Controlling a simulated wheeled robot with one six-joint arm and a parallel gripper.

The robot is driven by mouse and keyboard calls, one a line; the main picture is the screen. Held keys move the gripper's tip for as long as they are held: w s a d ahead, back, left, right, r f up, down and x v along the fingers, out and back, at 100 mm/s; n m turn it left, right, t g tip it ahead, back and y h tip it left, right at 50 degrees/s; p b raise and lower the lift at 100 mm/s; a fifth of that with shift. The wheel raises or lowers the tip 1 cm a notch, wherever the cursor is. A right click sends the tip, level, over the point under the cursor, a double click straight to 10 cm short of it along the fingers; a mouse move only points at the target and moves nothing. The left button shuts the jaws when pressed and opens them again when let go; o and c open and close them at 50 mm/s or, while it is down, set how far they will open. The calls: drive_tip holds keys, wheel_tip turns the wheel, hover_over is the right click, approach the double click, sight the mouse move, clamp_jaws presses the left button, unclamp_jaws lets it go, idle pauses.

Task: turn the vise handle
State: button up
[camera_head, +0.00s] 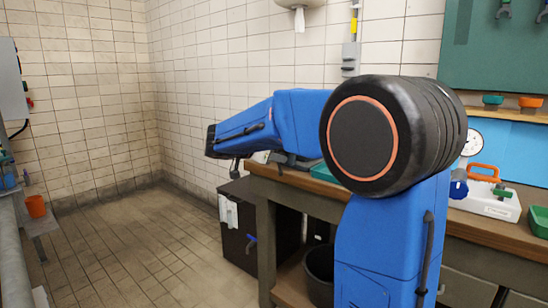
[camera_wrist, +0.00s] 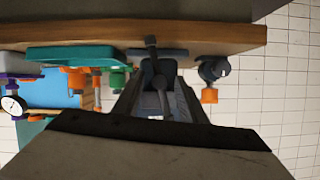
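The vise (camera_wrist: 157,75) is dark grey and sits at the bench edge in the middle of the wrist view, which is upside down. A dark bar on it, which looks like its handle (camera_wrist: 151,48), crosses the wooden edge. In the head view, a grey part that looks like the vise (camera_head: 296,162) shows just under my blue forearm, mostly hidden.
The wooden bench (camera_head: 470,222) runs right, with a white tray (camera_head: 488,203) and a green bin (camera_head: 538,221) on it. A dark cabinet (camera_head: 258,238) and black bucket (camera_head: 321,274) stand below. The tiled floor (camera_head: 140,255) at left is clear.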

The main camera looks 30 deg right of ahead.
clamp_jaws()
drive_tip(key=shift+d+m+t, duration=0.1)
drive_tip(key=shift+m+t, duration=0.5)
drive_tip(key=shift+m, duration=0.2)
drive_tip(key=shift+f, duration=0.1)
unclamp_jaws()
drive_tip(key=shift+s, duration=0.1)
drive_tip(key=v, duration=1.7)
drive_tip(key=shift+r, duration=0.35)
